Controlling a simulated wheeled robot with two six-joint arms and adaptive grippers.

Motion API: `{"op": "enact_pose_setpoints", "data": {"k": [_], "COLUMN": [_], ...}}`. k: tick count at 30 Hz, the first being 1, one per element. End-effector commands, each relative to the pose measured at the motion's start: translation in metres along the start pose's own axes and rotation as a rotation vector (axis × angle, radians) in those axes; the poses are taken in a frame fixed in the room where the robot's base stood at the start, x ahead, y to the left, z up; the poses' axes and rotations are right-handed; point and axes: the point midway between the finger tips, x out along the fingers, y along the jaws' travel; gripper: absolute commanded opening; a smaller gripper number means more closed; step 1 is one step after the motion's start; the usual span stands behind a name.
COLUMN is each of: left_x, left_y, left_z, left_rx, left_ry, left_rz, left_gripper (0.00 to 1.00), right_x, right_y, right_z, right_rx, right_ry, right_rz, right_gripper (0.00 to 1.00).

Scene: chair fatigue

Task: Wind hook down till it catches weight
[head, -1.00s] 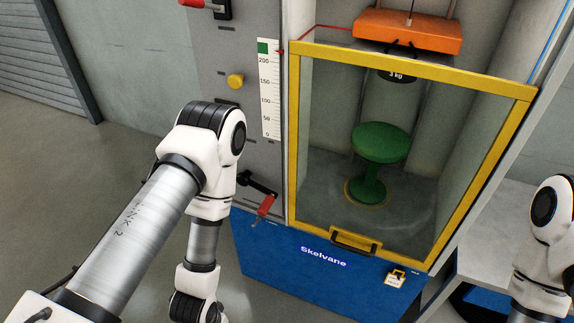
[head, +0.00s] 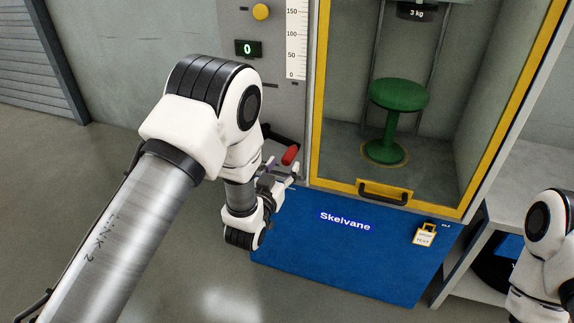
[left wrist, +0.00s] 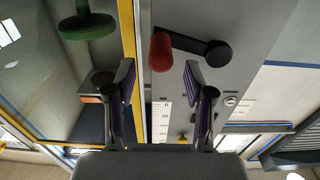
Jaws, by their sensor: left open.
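The crank's red handle (head: 289,155) sticks out from the grey panel, at the end of a black arm. My left gripper (head: 279,174) is open and empty just below the handle. In the left wrist view the red handle (left wrist: 161,52) shows ahead, between the two open fingertips (left wrist: 158,78), with no visible contact. The black weight (head: 416,12), marked 3 kg, is cut by the top edge of the head view, above the green stool (head: 397,100) in the yellow-framed bay. The hook is out of the head view. My right gripper is not in view.
A display (head: 248,49) on the panel reads 0, below a yellow knob (head: 261,11) and beside a scale (head: 296,40). The yellow door frame (head: 316,100) stands close right of the crank. A blue base (head: 340,255) lies below. The floor at left is clear.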

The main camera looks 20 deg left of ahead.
Motion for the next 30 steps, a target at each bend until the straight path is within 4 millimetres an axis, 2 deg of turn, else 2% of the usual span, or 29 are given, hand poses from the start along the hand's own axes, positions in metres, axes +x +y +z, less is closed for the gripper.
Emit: {"op": "enact_pose_setpoints", "data": {"k": [3, 7, 10, 16, 17, 21, 26, 30], "left_x": [0.024, 0.044, 0.051, 0.052, 0.052, 0.052, 0.052, 0.052], "left_y": [0.000, -0.001, -0.001, -0.001, -0.001, -0.001, 0.000, 0.002], "left_z": [0.000, 0.001, 0.001, 0.001, 0.001, 0.001, 0.001, -0.013], "left_rx": [-0.001, -0.001, -0.001, 0.000, 0.000, 0.000, -0.002, -0.084], "left_ry": [0.003, 0.000, -0.002, -0.004, -0.004, -0.003, -0.003, -0.002], "left_rz": [-0.001, -0.001, -0.001, -0.001, -0.001, -0.001, -0.001, 0.000], "left_gripper": [0.53, 0.53, 0.53, 0.53, 0.50, 0.00, 0.00, 0.00], "right_x": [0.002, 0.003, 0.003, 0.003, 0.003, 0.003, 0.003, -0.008], "right_y": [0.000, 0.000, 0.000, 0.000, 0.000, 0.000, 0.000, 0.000], "right_z": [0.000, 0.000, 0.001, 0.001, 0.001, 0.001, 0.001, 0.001], "right_rx": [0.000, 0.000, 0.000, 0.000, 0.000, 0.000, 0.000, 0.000], "right_ry": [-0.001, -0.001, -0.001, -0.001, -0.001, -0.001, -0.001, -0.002], "right_rz": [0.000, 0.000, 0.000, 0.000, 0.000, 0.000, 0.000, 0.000], "right_gripper": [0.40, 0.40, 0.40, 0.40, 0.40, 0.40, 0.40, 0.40]}}
